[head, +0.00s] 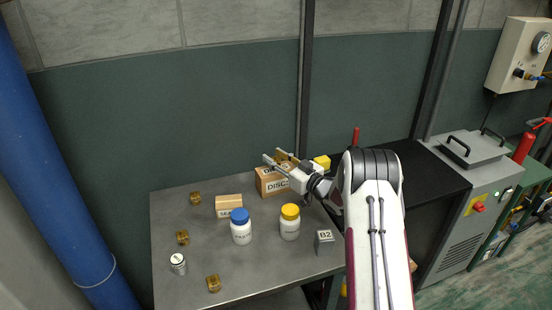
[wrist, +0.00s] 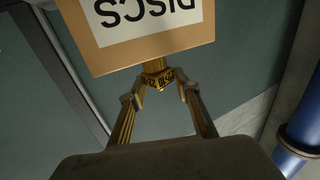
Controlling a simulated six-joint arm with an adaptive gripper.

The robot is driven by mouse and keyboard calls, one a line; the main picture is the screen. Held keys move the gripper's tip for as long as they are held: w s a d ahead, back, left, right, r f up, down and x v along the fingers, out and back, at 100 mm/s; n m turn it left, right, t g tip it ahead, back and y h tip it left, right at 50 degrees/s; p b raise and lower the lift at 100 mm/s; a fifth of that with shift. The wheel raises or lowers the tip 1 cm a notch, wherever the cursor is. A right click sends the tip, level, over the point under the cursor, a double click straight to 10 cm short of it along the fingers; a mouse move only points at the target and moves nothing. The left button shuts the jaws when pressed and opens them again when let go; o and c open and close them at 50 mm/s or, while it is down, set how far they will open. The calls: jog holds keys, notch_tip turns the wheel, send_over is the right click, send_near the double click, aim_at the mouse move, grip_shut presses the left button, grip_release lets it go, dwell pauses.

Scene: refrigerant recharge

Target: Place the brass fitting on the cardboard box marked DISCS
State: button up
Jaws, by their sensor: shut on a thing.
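The cardboard box marked DISCS (head: 263,180) stands at the back right of the grey table, partly behind my gripper. In the wrist view the box (wrist: 205,38) fills the top, its label upside down. My gripper (head: 275,159) is over the box in the head view. In the wrist view my gripper (wrist: 157,86) is shut on a brass fitting (wrist: 156,70) with dark lettering, close to the box's edge. I cannot tell whether the fitting touches the box. Other brass fittings lie on the table at the back left (head: 195,198), left (head: 182,237) and front (head: 213,284).
A smaller cardboard box (head: 229,206), a blue-capped bottle (head: 241,230), a yellow-capped bottle (head: 290,225), a grey B2 block (head: 325,242) and a silver canister (head: 178,264) stand on the table (head: 270,279). A grey machine (head: 475,195) is at the right.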

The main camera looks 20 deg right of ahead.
jog(key=shift+f, duration=0.1)
jog(key=o, duration=1.2)
jog(key=shift+v, duration=6)
jog(key=shift+r, duration=0.2)
